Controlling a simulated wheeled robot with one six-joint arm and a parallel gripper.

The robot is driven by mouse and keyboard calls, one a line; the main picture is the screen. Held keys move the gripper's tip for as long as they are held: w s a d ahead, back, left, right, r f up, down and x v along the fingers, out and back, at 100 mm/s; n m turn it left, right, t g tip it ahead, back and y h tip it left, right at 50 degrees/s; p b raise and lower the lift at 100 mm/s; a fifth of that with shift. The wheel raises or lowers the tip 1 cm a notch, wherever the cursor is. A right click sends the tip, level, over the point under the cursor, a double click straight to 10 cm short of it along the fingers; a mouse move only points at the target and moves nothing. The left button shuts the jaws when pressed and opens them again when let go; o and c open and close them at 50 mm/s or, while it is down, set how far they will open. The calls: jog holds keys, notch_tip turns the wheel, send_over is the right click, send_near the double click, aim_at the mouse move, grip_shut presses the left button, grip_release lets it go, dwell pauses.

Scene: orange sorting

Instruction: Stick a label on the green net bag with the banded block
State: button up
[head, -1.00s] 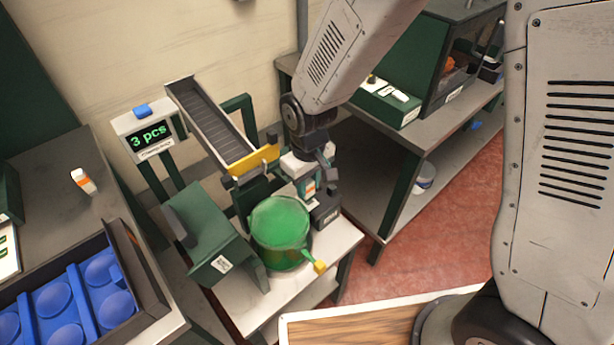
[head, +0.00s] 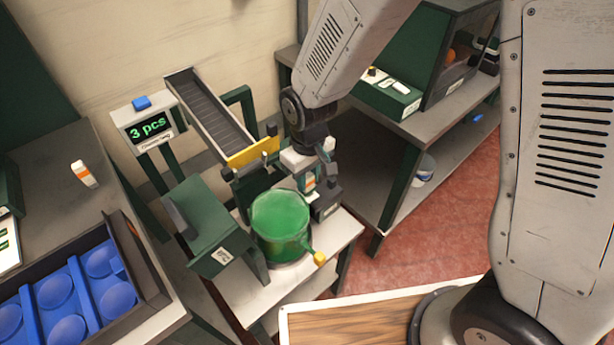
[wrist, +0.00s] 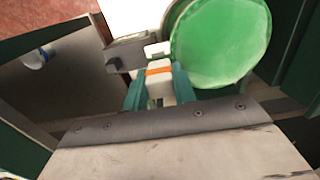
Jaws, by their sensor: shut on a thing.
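The green net bag (head: 280,225) stands upright, rounded and full, on a small light stand. It also shows in the wrist view (wrist: 222,42). My gripper (head: 308,182) is just behind the bag in the head view. In the wrist view my gripper (wrist: 160,88) is shut on the banded block (wrist: 159,80), a white block with an orange band. The block is close beside the bag; I cannot tell whether they touch. No label is clearly visible on the bag.
A similar white-and-orange piece (head: 84,174) lies on the left bench, near a blue moulded tray (head: 75,270). A chute (head: 210,115) and a display reading "3 pcs" (head: 150,128) stand behind the bag. A dark machine (head: 325,205) is close to my gripper.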

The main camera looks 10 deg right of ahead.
jog(key=shift+f, duration=0.55)
dwell(1.0)
jog(key=shift+r, duration=3.55)
